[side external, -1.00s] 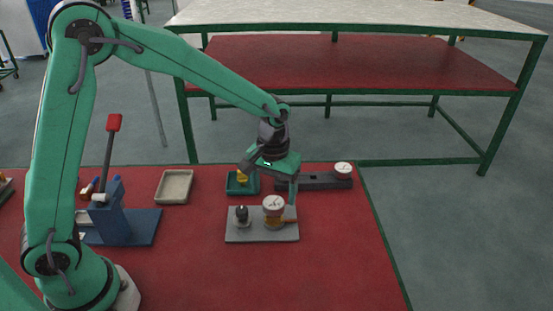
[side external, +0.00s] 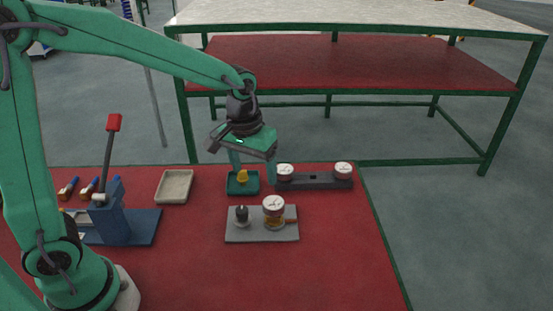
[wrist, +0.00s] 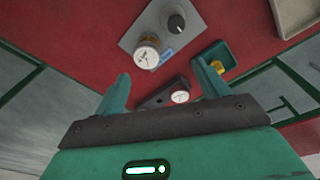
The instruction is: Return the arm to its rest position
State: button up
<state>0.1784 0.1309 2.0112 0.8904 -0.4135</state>
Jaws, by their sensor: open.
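My gripper (side external: 252,173) is green with a dark wrist, and it hangs from my arm above the back of the red table. Its two fingers are spread apart with nothing between them. In the side view the fingers overlap a small green tray (side external: 231,187) holding a yellow piece (side external: 242,176); they look to be above it. In the wrist view my gripper (wrist: 160,82) shows both fingers apart, with a dark gauge stand (wrist: 160,98) beyond them.
A grey plate (side external: 262,236) carries a black knob (side external: 242,214) and a white-faced gauge (side external: 273,205). Two gauges sit on the dark stand (side external: 315,182). A beige tray (side external: 174,187) and a blue lever press (side external: 120,212) stand left. The front of the red table (side external: 300,280) is clear.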

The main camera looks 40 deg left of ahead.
jog(key=s+a+r+m+t, duration=0.1)
jog(key=s+a+r+t, duration=0.1)
jog(key=s, duration=0.6)
jog(key=s+a+r+m+t, duration=0.1)
jog(key=s+a+r+t, duration=0.1)
jog(key=s+a+r, duration=0.3)
jog(key=s+r, duration=0.1)
jog(key=s, duration=0.2)
jog(key=shift+s+r+m, duration=0.25)
jog(key=shift+s+m, duration=0.1)
jog(key=shift+m, duration=0.05)
